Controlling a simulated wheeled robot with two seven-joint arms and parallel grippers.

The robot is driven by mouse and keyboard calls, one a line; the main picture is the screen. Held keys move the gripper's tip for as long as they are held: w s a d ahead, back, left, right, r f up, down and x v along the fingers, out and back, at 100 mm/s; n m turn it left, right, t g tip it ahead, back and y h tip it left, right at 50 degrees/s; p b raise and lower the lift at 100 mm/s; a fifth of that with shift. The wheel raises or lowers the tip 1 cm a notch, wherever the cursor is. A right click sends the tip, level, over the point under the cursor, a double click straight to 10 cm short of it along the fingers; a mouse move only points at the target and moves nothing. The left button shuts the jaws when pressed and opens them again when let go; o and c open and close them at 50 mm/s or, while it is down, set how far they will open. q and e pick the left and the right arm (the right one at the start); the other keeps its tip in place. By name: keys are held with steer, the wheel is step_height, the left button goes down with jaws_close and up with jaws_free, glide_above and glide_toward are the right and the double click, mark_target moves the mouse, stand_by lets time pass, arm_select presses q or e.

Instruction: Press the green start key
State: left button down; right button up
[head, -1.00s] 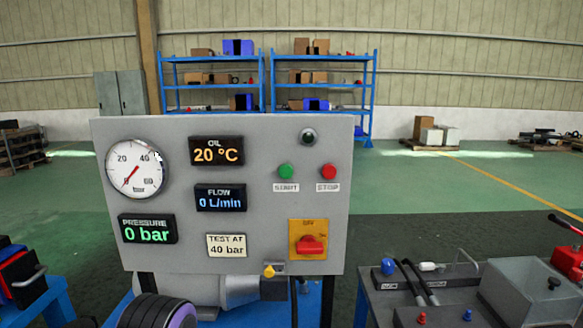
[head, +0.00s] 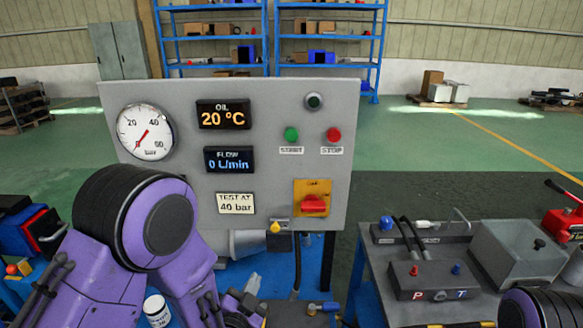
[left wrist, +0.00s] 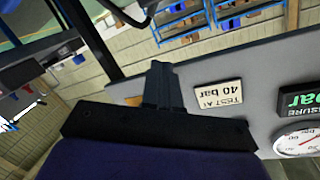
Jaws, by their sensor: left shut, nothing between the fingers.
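The green start key (head: 291,134) sits on the upright grey panel (head: 262,180), above a START label, to the left of the red stop key (head: 334,134). The keys do not show in the left wrist view. My left gripper (head: 253,284) is low in front of the panel, below the start key and well apart from it. Its fingers are shut and empty, also in the left wrist view (left wrist: 160,82). Displays read 20 °C and 0 L/min. My right gripper is out of view.
A red rotary switch (head: 314,205) on a yellow plate sits below the keys. A dark round lamp (head: 314,101) is above them. A side bench (head: 400,260) with a grey box and hoses stands at right. My left arm hides the pressure display in the head view.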

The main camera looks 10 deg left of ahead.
arm_select(q)
steer(key=w+d+r+m+t+h+p, duration=0.1)
steer(key=d+r+m+t, duration=0.2)
steer(key=r, duration=0.6)
steer(key=w+d+r+m+t+h+p, duration=0.1)
steer(key=w+d+r+m+t, duration=0.15)
steer(key=r, duration=0.65)
steer(key=m+t+h, duration=0.4)
steer(key=m, duration=0.2)
glide_toward(292, 134)
steer(key=s+d+r, duration=0.4)
steer(key=s+r, duration=0.2)
steer(key=shift+f+g+p, duration=0.2)
steer(key=shift+g+p, duration=0.05)
steer(key=shift+p, duration=0.1)
steer(key=shift+w+a+p, duration=0.3)
steer(key=shift+w, duration=1.15)
steer(key=shift+w+a+p, duration=0.3)
steer(key=shift+w, duration=1.15)
steer(key=shift+w+a+p, duration=0.3)
steer(key=shift+w, duration=1.15)
steer(key=shift+f, duration=0.1)
